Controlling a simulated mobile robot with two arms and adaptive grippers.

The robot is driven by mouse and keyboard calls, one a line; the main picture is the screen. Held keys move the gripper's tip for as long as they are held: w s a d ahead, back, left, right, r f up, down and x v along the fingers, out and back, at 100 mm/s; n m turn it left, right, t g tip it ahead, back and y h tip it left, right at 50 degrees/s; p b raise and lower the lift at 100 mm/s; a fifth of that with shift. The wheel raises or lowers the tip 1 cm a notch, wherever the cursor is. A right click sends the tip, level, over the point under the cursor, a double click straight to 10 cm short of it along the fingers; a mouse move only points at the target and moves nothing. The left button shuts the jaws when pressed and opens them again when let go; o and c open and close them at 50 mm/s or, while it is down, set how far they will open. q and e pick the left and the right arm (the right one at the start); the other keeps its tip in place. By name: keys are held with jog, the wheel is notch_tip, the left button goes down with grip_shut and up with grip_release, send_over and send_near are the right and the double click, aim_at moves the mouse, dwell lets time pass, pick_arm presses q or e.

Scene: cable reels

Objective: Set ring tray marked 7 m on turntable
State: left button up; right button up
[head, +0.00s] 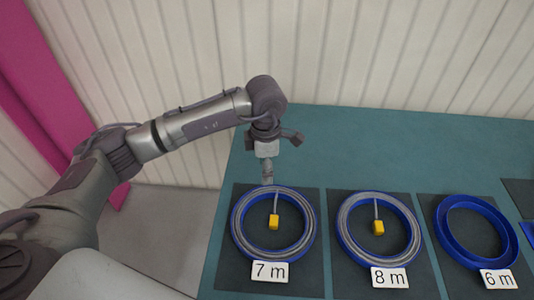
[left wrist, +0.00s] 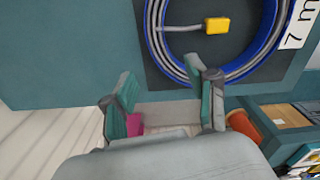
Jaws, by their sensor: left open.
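The ring tray marked 7 m (head: 238,238) is a blue ring on a dark square mat, at the left of the table. It holds coiled grey cable with a yellow end piece (head: 274,221) hanging into the middle. Its white 7 m label (head: 269,272) is at the front. The tray also shows at the top of the left wrist view (left wrist: 272,40). My left gripper (head: 267,175) is open, pointing down by the tray's back rim. In the left wrist view its spread fingers (left wrist: 165,98) have nothing between them, one close to the rim. I cannot make out a turntable. My right gripper is out of view.
To the right stand the 8 m ring tray (head: 343,240), with cable and a yellow end, and the 6 m ring tray (head: 447,240), empty. The teal table (head: 400,145) is clear behind them. An orange object (left wrist: 242,124) shows low in the left wrist view.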

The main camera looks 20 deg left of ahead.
aim_at(266, 190)
pick_arm(q)
notch_tip(266, 190, down, 9)
jog(key=shift+r+p, duration=0.2)
jog(key=shift+p, duration=0.4)
jog(key=shift+f, duration=0.4)
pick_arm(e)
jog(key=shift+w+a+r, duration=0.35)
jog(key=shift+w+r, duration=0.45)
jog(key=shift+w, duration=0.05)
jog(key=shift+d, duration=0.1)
pick_arm(q)
grip_shut()
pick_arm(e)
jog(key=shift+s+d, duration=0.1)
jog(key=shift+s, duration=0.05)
